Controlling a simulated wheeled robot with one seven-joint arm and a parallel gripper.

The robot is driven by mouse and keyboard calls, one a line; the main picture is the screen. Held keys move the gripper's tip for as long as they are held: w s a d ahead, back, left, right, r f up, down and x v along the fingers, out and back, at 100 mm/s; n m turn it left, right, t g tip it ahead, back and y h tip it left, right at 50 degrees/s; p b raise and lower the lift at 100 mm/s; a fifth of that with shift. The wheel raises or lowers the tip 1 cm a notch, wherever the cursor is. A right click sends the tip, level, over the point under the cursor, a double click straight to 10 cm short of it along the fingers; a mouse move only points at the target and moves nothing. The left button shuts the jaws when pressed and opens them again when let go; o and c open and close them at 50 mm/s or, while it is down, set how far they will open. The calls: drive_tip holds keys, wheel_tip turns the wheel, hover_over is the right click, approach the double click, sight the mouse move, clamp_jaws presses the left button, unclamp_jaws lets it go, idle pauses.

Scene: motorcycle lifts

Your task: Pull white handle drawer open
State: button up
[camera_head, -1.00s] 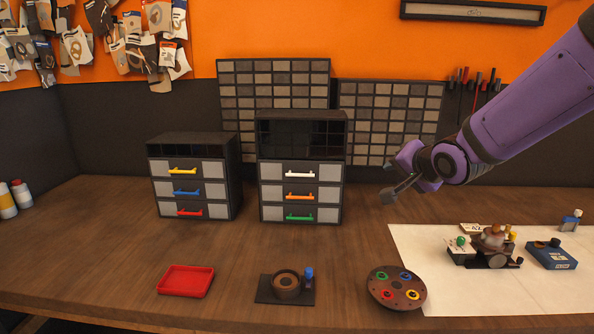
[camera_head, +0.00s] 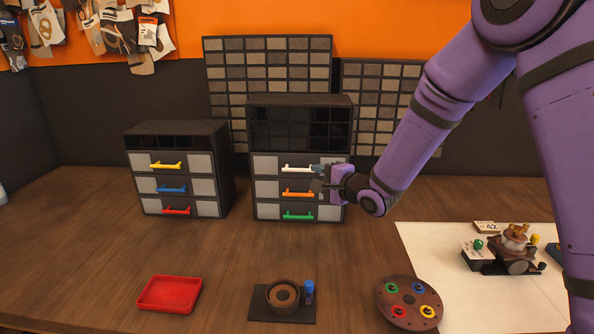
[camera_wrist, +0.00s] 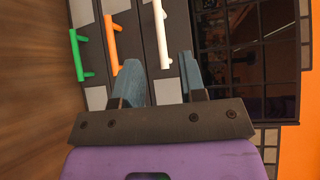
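The white handle (camera_head: 296,168) is on the top drawer (camera_head: 264,165) of the right black cabinet, and that drawer looks shut. My gripper (camera_head: 318,177) is in front of the cabinet's right side, near the right end of the white handle. In the wrist view, my gripper (camera_wrist: 161,68) is open, with two blue-grey fingers apart. The white handle (camera_wrist: 161,35) lies ahead, between the lines of the two fingers, and the left fingertip is near the orange handle (camera_wrist: 112,45). I cannot tell whether a finger touches the cabinet.
Orange (camera_head: 297,192) and green (camera_head: 298,215) handles sit below the white one. A second cabinet (camera_head: 229,170) stands to the left. A red tray (camera_head: 140,303), a black stand with a brown ring (camera_head: 283,297) and a round palette (camera_head: 408,310) lie in front. The table between is clear.

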sight(297, 171)
drive_tip(key=x, duration=0.8)
drive_tip(key=shift+w+a, duration=0.15)
drive_tip(key=shift+w, duration=0.1)
clamp_jaws()
